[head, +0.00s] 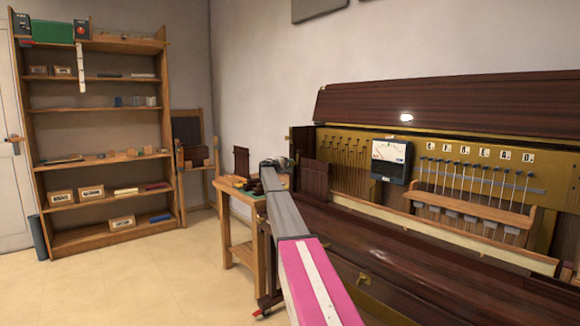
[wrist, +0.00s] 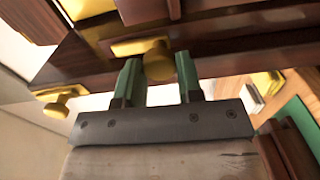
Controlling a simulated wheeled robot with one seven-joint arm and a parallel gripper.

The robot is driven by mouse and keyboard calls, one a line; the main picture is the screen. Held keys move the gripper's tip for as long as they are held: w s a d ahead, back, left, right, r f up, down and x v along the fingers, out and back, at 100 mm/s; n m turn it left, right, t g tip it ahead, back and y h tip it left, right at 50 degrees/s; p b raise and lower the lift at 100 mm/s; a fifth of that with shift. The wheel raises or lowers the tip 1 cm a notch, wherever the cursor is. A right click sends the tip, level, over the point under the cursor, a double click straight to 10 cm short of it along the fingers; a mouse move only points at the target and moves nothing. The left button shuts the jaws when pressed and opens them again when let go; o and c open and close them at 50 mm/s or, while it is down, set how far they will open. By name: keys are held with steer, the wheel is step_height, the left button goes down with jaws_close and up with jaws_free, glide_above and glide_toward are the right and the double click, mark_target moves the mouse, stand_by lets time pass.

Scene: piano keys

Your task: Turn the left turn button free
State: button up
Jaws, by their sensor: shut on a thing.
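A brass turn button (wrist: 158,64) with a flat bar and round knob sits on the dark wood piano in the wrist view. The knob is between the green fingers of my gripper (wrist: 160,80), which is shut on it. The bar points to the left in that view, along the wood edge. A second brass turn button (wrist: 58,106) shows at the left of the wrist view, apart from my gripper. In the head view, my arm reaches toward the piano's left end, and the gripped button and my fingertips cannot be made out.
The open upright piano (head: 430,240) fills the right of the head view, with a meter (head: 389,160) inside. A small wooden table (head: 238,250) with items stands by its left end, close to my arm. Shelves (head: 95,92) stand at the back left. The floor at left is clear.

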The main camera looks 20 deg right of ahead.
stand_by(0.4)
steer(key=o, duration=0.9)
steer(key=shift+a, duration=0.1)
steer(key=v, duration=1)
steer(key=shift+s+a, duration=0.15)
steer(key=shift+a, duration=0.15)
